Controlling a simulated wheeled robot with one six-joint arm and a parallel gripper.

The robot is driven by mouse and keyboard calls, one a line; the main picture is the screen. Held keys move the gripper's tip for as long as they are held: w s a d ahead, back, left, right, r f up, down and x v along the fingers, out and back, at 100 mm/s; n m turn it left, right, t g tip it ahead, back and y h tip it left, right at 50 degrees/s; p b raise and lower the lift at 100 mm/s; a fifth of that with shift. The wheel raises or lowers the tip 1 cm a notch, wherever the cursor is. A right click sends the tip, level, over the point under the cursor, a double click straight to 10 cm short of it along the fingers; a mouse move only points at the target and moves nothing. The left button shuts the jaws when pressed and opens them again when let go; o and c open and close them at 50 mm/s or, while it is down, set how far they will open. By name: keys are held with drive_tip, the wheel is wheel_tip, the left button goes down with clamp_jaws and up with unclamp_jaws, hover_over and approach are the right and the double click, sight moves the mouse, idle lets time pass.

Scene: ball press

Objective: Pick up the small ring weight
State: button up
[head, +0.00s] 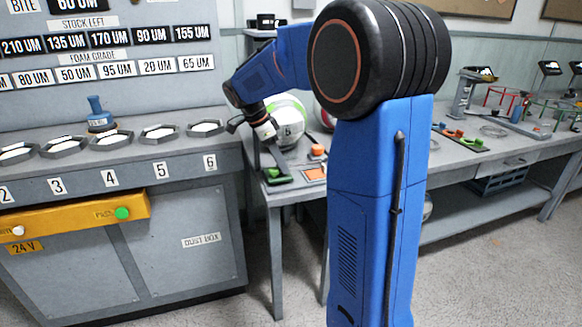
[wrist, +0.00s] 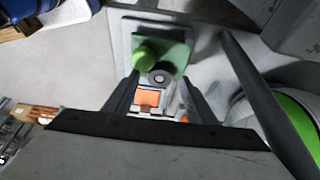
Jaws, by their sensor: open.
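The small ring weight (wrist: 161,76) looks like a dark grey ring with a hole, lying on a green plate beside a round green knob (wrist: 145,58) in the wrist view. My gripper (wrist: 160,88) is open, its two dark fingers on either side of the view just short of the ring. Nothing shows between the jaws as held. In the head view my gripper (head: 277,155) points down over the green plate (head: 277,176) at the table's near left corner. The ring cannot be made out there. The gap between fingertips and ring is hard to judge.
An orange square (head: 314,173) and an orange knob (head: 317,150) are right of the green plate. A green and white ball (head: 288,122) stands close behind my gripper. The grey press bench (head: 200,165) with numbered cups is to the left. More items lie farther right.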

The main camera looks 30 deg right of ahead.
drive_tip(key=shift+d+f, duration=0.1)
drive_tip(key=shift+f, duration=0.3)
drive_tip(key=c, duration=1.2)
drive_tip(key=shift+r, duration=0.2)
